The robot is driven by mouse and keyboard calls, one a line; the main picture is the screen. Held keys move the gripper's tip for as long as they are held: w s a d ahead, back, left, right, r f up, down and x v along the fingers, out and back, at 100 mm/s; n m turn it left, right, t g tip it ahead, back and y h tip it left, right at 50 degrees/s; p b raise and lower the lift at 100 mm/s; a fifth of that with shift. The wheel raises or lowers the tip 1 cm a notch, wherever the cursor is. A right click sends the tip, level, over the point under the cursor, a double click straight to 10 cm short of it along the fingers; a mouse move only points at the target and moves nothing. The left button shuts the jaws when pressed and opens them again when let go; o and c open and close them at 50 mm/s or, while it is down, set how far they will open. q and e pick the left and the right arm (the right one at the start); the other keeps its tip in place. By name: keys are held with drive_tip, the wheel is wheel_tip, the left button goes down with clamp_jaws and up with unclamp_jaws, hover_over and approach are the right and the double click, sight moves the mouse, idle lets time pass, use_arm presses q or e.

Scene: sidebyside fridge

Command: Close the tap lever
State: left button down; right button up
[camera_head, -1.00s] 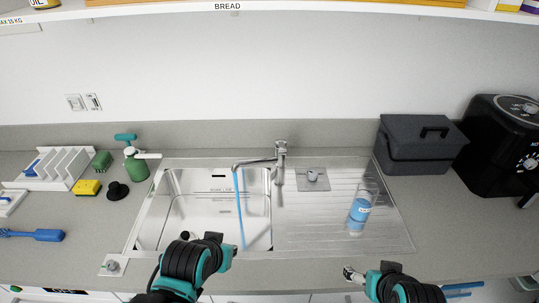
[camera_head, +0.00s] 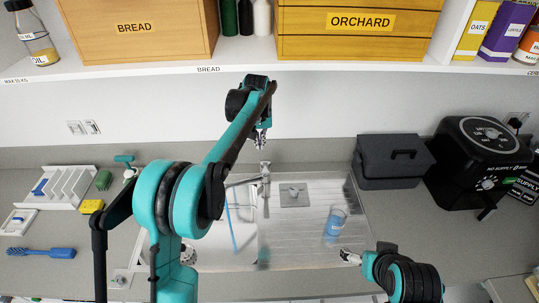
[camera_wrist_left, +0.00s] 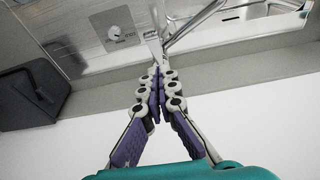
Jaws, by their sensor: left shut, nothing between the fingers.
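The chrome tap (camera_head: 265,186) stands at the back edge of the sink, its spout pointing left over the basin. Its lever (camera_head: 264,167) is on top. A blue stream of water (camera_head: 230,225) runs into the basin, partly hidden by my left arm. My left gripper (camera_head: 262,149) is shut and empty, just above the lever. In the left wrist view, its closed fingertips (camera_wrist_left: 160,72) point at the lever (camera_wrist_left: 154,44); I cannot tell whether they touch. My right gripper (camera_head: 348,256) is low at the front right, away from the tap; its opening is unclear.
A glass with blue liquid (camera_head: 335,222) stands on the drainboard (camera_head: 308,245). A dark grey box (camera_head: 392,162) and a black air fryer (camera_head: 480,165) are at the right. The shelf (camera_head: 330,67) with boxes hangs above my left gripper. A dish rack (camera_head: 75,184) is at the left.

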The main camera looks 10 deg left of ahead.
use_arm(q)
drive_tip(key=w+d+f+p, duration=0.1)
drive_tip(key=w+p, duration=0.1)
drive_tip(key=w, duration=0.2)
hover_over(266, 173)
drive_tip(key=w, duration=0.3)
drive_tip(key=shift+g, duration=0.4)
drive_tip(key=f, duration=1.1)
drive_tip(key=shift+a, duration=0.3)
drive_tip(key=shift+s+f, duration=0.25)
drive_tip(key=shift+f, duration=0.3)
drive_tip(key=shift+s+f, duration=0.2)
drive_tip(key=shift+f, duration=0.35)
drive_tip(key=shift+s+d+f, duration=0.1)
drive_tip(key=shift+s+f, duration=0.15)
drive_tip(key=shift+f, duration=0.35)
use_arm(e)
drive_tip(key=shift+w+d+r, duration=0.1)
drive_tip(key=shift+d+r, duration=0.05)
drive_tip(key=shift+r, duration=0.65)
drive_tip(key=shift+d+r, duration=0.15)
drive_tip(key=shift+r, duration=0.65)
drive_tip(key=shift+f, duration=0.1)
